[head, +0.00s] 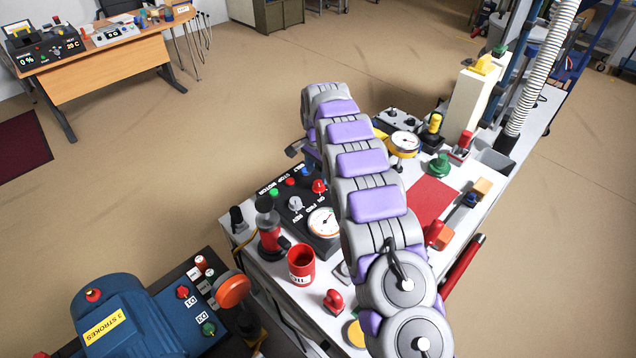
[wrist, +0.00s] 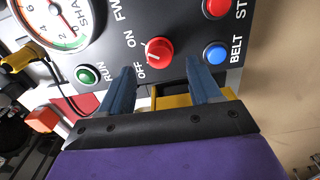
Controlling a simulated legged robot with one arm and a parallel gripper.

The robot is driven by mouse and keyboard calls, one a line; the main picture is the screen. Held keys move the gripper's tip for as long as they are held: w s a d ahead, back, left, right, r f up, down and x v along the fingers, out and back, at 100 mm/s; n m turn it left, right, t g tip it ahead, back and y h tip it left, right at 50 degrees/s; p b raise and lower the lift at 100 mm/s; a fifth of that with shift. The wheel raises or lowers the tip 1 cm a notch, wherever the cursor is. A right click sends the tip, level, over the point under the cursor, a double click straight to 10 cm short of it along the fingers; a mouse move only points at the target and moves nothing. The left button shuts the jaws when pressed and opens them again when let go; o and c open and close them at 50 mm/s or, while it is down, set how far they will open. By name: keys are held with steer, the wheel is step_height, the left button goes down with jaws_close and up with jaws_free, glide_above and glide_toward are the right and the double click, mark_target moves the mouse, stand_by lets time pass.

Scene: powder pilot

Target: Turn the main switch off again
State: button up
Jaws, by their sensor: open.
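The main switch is a red rotary knob (wrist: 158,51) on a dark control panel (wrist: 185,20), with ON and OFF lettered beside it. I cannot tell for sure which label its mark points to. In the head view, the red knob (head: 319,186) shows on the panel just left of my arm. My gripper (wrist: 160,68) is open, its two blue-grey fingers on either side of the knob's lower edge in the wrist view. The fingers look apart from the knob, with nothing between them gripped. In the head view, my arm largely hides the gripper.
A green RUN button (wrist: 88,75) lies left of the fingers, and a blue BELT button (wrist: 215,52) lies close to the right finger. A red button (wrist: 216,7) and a dial gauge (wrist: 55,20) are on the same panel. A red can (head: 301,265) stands on the bench.

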mark_target(318, 183)
step_height(318, 183, down, 5)
steer(key=shift+r, duration=0.1)
stand_by(0.3)
steer(key=c, duration=1)
